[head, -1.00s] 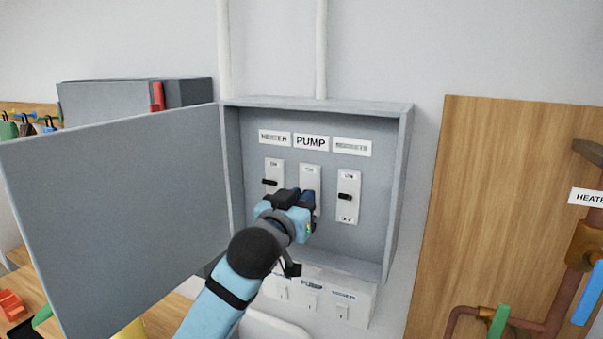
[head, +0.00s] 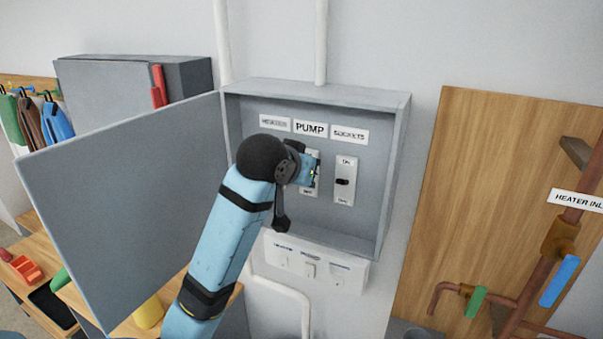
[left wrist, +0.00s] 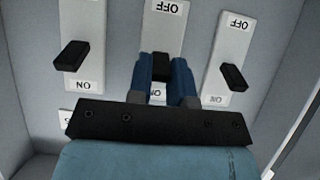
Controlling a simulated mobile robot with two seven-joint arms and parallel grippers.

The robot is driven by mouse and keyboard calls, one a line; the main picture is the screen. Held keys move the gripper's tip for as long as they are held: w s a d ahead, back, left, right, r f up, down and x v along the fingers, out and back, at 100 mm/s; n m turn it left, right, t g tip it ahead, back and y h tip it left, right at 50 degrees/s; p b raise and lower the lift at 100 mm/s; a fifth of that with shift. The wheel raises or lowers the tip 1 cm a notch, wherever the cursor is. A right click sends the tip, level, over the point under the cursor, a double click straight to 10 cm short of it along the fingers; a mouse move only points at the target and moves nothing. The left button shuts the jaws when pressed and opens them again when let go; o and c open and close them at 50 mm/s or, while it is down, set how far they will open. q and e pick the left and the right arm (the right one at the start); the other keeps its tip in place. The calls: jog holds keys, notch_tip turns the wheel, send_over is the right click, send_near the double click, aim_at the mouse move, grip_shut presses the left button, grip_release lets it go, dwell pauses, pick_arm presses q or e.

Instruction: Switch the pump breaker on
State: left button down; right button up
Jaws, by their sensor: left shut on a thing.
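The open grey breaker box (head: 370,245) hangs on the wall, with a PUMP label (head: 311,129) over its middle switch plate (head: 310,192). My left gripper (head: 310,170) is at that plate, and my arm hides much of it in the head view. In the left wrist view, the left gripper (left wrist: 163,82) has its blue fingers shut on the black pump breaker lever (left wrist: 161,66), one on each side. The plate's OFF mark (left wrist: 165,6) shows above the lever there and its ON mark (left wrist: 155,93) below. I cannot tell the lever's exact position. My right gripper is not in view.
The sockets switch (head: 345,182) is just right of the pump switch; the heater switch is hidden in the head view. The box door (head: 130,200) stands open at left. A pipe board (head: 490,190) is at right.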

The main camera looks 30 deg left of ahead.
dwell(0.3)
pick_arm(q)
jog(key=c, duration=1)
grip_release()
jog(key=shift+c, duration=0.2)
jog(key=shift+r, duration=0.1)
